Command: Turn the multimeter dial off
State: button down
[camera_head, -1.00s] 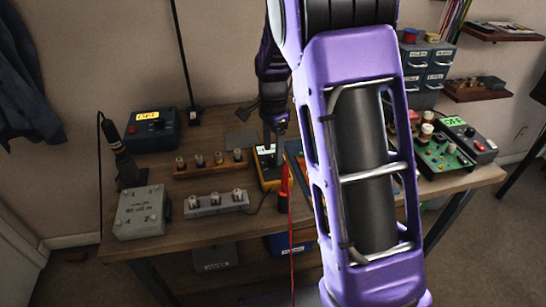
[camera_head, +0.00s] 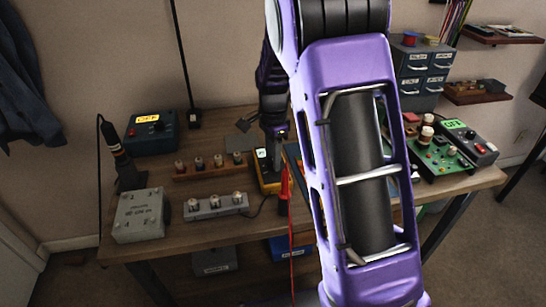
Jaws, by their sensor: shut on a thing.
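The yellow multimeter (camera_head: 267,182) lies on the wooden workbench, left of my large purple arm link. Its small light screen (camera_head: 261,153) shows at the top edge; I cannot read it. My gripper (camera_head: 273,168) points down over the multimeter and is shut on its dial. The dial itself is hidden behind the fingers, so its setting does not show. A red probe (camera_head: 284,182) stands by the multimeter's right side, with a red lead hanging over the bench's front edge.
Left of the multimeter are a wooden knob strip (camera_head: 209,166), a grey knob strip (camera_head: 216,205), a grey box (camera_head: 139,215) and a dark blue box (camera_head: 151,133) reading OFF. A green circuit board (camera_head: 440,156) and a grey device (camera_head: 470,141) stand right of my arm.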

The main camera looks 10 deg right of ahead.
jog(key=shift+n, duration=0.3)
jog(key=n+p, duration=0.1)
jog(key=n, duration=0.4)
jog(key=shift+r+p, duration=0.1)
jog(key=shift+p, duration=0.3)
jog(key=n+p, duration=0.1)
jog(key=n, duration=0.5)
jog(key=shift+n, duration=0.4)
jog(key=n+p, duration=0.1)
jog(key=n, duration=0.5)
jog(key=shift+p, duration=0.3)
jog(key=n+p, duration=0.1)
jog(key=n, duration=0.4)
jog(key=shift+n, duration=0.4)
jog(key=c, duration=0.5)
grip_release()
